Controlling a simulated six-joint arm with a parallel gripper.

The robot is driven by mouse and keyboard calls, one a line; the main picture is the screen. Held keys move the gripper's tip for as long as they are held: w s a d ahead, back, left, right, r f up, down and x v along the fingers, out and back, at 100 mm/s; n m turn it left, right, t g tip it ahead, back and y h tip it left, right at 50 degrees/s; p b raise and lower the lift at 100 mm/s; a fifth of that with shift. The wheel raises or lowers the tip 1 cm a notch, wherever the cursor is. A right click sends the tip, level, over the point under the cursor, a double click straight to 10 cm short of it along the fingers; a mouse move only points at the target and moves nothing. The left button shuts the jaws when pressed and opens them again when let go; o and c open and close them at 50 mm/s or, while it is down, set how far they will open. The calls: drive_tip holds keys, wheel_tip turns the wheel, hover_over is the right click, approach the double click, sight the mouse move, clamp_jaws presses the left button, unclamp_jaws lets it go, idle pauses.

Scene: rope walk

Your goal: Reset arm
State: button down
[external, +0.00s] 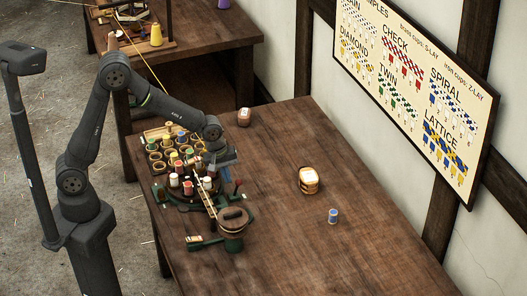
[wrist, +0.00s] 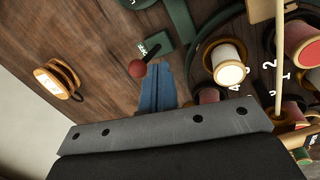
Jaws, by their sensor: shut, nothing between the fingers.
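My gripper (external: 229,172) hangs over the right side of the rope machine on the near table. In the wrist view its blue fingers (wrist: 157,85) are together with nothing between them. A lever with a red knob (wrist: 137,68) shows close beside the fingertips; I cannot tell whether they touch. The machine holds several coloured bobbins, among them a white one (wrist: 229,74) and a red-topped one (wrist: 300,40). My gripper and wrist partly hide the machine's right side in the external view.
A wooden drum (external: 234,220) stands at the machine's near end. A banded rope coil (external: 309,181), a blue spool (external: 333,216) and a brown jar (external: 244,117) stand apart on the table (external: 290,135). The table's right side is mostly clear. A pattern chart (external: 415,85) hangs on the wall.

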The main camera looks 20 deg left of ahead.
drive_tip(key=shift+s+a+f+t+h, duration=0.25)
drive_tip(key=shift+s+a+f, duration=0.1)
drive_tip(key=shift+s+a, duration=0.2)
drive_tip(key=shift+s+a+f+t+h, duration=0.25)
drive_tip(key=shift+s+a+f, duration=0.05)
drive_tip(key=shift+s+a, duration=0.2)
drive_tip(key=shift+s+a+f+t+h, duration=0.1)
drive_tip(key=shift+s+f+t+h, duration=0.1)
drive_tip(key=shift+t+h, duration=0.1)
drive_tip(key=shift+w, duration=0.1)
